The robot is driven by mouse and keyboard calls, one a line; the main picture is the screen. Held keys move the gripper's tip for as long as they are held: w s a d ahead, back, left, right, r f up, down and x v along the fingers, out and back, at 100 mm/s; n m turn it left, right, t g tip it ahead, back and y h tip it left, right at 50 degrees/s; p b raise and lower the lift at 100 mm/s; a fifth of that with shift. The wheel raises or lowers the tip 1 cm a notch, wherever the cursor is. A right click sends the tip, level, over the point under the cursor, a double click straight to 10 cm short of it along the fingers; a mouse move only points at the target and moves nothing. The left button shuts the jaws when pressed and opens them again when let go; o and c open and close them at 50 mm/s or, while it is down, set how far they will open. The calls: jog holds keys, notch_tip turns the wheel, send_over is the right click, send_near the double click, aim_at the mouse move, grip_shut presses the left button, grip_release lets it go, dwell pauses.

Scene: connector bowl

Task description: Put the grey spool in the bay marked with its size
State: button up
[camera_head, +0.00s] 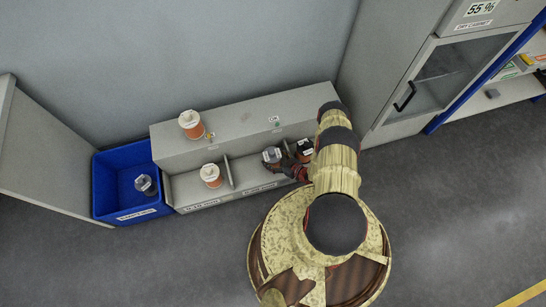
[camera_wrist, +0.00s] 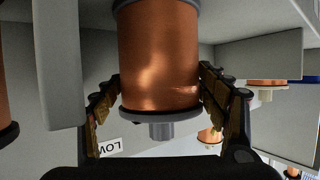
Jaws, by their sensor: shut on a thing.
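The grey spool (camera_head: 272,155) has grey flanges and a copper winding. It is in the lower row of the grey rack, in the bay just left of the right-hand divider. In the wrist view the spool (camera_wrist: 158,60) fills the middle, its far end cut off by the frame. My gripper (camera_head: 287,166) is shut on it, with one finger on each side of the winding; the wrist view shows both fingers of my gripper (camera_wrist: 160,82). I cannot tell whether the spool rests on the bay floor. The bay labels (camera_head: 260,188) are too small to read.
A black spool (camera_head: 304,147) stands right of the divider, close to my gripper. A white-flanged spool (camera_head: 211,175) is in the left bay; another (camera_head: 190,123) stands on the upper ledge (camera_head: 240,117). A blue bin (camera_head: 106,180) at left holds a grey-topped item (camera_head: 145,184).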

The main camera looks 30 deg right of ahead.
jog(key=shift+w+r, duration=0.1)
jog(key=o, duration=2.1)
jog(key=shift+s+d+r, duration=0.1)
jog(key=shift+s+d, duration=0.05)
jog(key=shift+s, duration=0.2)
jog(key=shift+p+v, duration=1.9)
jog(key=shift+v, duration=3.75)
